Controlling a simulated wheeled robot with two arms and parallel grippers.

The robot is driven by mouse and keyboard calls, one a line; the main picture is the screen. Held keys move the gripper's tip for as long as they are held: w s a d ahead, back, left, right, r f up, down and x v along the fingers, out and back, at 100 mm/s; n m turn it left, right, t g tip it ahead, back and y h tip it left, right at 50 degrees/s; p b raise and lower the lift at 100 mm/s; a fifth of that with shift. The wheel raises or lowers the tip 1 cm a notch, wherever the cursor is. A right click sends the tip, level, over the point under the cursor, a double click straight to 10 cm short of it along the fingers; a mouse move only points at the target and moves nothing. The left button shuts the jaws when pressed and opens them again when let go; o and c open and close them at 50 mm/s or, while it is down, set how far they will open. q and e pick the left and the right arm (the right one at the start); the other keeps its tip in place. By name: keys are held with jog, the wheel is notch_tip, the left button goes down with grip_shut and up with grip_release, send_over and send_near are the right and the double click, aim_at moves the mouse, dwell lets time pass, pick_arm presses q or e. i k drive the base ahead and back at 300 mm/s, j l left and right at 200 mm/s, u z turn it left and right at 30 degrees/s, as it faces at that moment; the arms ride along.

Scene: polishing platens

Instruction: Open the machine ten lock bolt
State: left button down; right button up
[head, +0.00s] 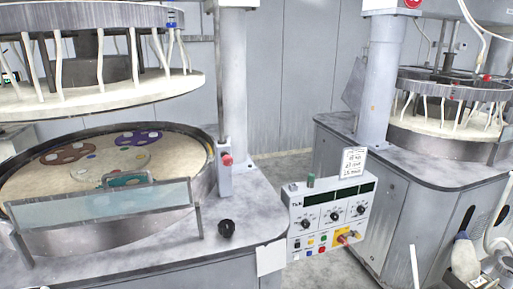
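A polishing machine stands at the left, with a raised upper platen (100,95) above a round lower platen (30,190). A red knob (226,160) sits on a grey upright bracket (224,182) beside the machine's column; it may be the lock bolt, but no label shows this. A second machine (455,140) stands at the right, its upper platen low over its base. I cannot read a number ten on either machine. Neither of my grippers is in the head view.
A control box (330,215) with dials, buttons and a small sign (353,162) stands between the machines. A black knob (226,229) sits on the left machine's top. A clear guard (100,205) fronts the lower platen. A white bottle (464,258) stands at lower right.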

aim_at(357, 236)
jog(key=i+l+z, duration=0.15)
jog(key=z, duration=0.2)
jog(key=i+l+z, duration=0.1)
jog(key=z, duration=0.3)
jog(key=i+z, duration=0.4)
jog(key=i, duration=0.7)
jog(key=i+l+u, duration=0.1)
jog(key=i+u, duration=0.2)
jog(key=u, duration=0.15)
jog(key=i+l+u, duration=0.2)
jog(key=u, duration=0.25)
jog(key=i, duration=0.05)
